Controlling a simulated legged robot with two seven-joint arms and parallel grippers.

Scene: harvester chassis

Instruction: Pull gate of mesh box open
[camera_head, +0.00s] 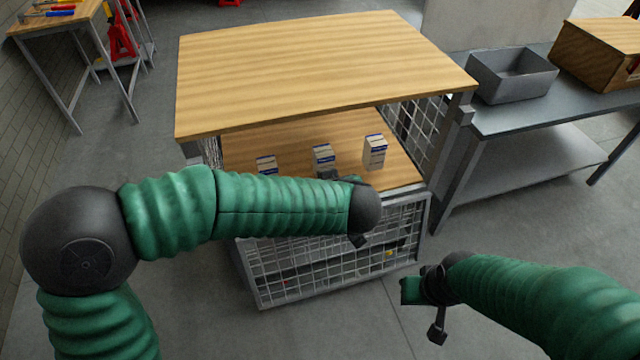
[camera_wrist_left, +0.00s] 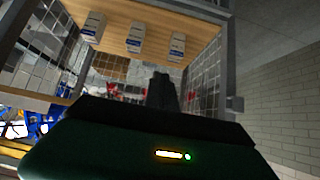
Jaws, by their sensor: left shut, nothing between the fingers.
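The mesh box (camera_head: 325,116) stands in the middle of the head view, with a wooden top and wire mesh sides. A framed mesh panel (camera_head: 330,265), which looks like the gate, covers its lower front; I cannot tell whether it is ajar. Above the panel, the front shows the wooden shelf inside. My left gripper (camera_head: 357,239) is near the panel's top edge, partly hidden by its own wrist. It is shut and empty; its dark fingers also show in the left wrist view (camera_wrist_left: 162,90). My right gripper (camera_head: 424,312) is open and empty, right of the panel.
Three small cartons stand on the shelf, one of them at the right (camera_head: 375,151). A steel table (camera_head: 540,110) with a grey bin (camera_head: 512,75) is at the right. A workbench (camera_head: 60,30) stands at the back left. The floor left of the box is clear.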

